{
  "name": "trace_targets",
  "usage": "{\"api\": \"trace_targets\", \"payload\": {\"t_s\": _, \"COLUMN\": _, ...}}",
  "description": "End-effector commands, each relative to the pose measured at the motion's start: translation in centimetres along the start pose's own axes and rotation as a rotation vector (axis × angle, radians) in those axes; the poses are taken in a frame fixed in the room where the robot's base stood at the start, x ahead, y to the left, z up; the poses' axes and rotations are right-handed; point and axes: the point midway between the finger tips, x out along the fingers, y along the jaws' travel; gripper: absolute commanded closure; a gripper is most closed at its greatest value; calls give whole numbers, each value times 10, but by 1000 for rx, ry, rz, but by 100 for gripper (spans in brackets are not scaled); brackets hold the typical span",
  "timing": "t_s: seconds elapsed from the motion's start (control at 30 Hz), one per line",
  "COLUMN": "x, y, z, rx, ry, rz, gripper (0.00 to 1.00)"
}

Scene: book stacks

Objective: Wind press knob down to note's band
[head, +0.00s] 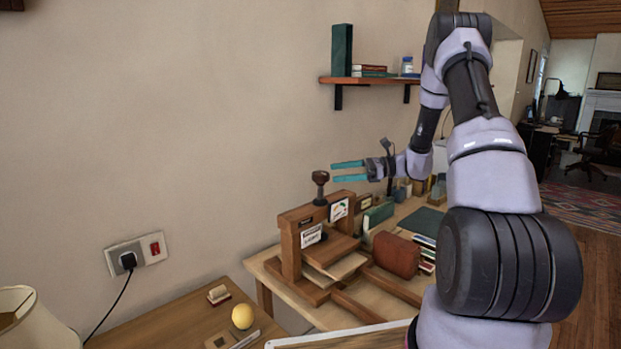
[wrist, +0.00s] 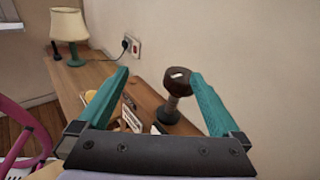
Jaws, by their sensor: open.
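The wooden book press (head: 290,246) stands on the bench. Its dark knob (head: 321,177) sits on a post above the top beam. In the wrist view the knob (wrist: 177,80) shows between my fingers, nearer the right one, with a pale mark on its top. A white note (head: 311,236) is on the press front; its writing is too small to read. A second card (head: 338,210) with a coloured dial stands to its right. My gripper (head: 348,172) is open, its teal fingers pointing left at about knob height. I cannot tell whether either finger touches the knob.
A wall shelf (head: 368,80) hangs above. A lower table at the front left holds a yellow ball (head: 242,316). A lamp (wrist: 70,30) stands far back in the wrist view.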

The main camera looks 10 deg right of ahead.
Motion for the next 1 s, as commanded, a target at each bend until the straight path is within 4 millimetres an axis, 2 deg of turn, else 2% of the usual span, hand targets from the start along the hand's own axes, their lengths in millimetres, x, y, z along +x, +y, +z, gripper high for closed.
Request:
{"api": "trace_targets", "payload": {"t_s": 0.03, "x": -3, "y": -6, "z": -11, "rx": 38, "ry": -29, "rz": -31, "gripper": 0}}
{"api": "trace_targets", "payload": {"t_s": 0.2, "x": -11, "y": -20, "z": -31, "rx": 100, "ry": -94, "rz": -98, "gripper": 0}}
{"api": "trace_targets", "payload": {"t_s": 0.37, "x": -7, "y": -25, "z": -36, "rx": 116, "ry": -114, "rz": -116, "gripper": 0}}
{"api": "trace_targets", "payload": {"t_s": 0.47, "x": 6, "y": -26, "z": -34, "rx": 115, "ry": -113, "rz": -113, "gripper": 0}}
{"api": "trace_targets", "payload": {"t_s": 0.8, "x": 68, "y": -34, "z": -28, "rx": 114, "ry": -111, "rz": -112, "gripper": 0}}
{"api": "trace_targets", "payload": {"t_s": 1.0, "x": 89, "y": -36, "z": -26, "rx": 113, "ry": -110, "rz": -113, "gripper": 0}}
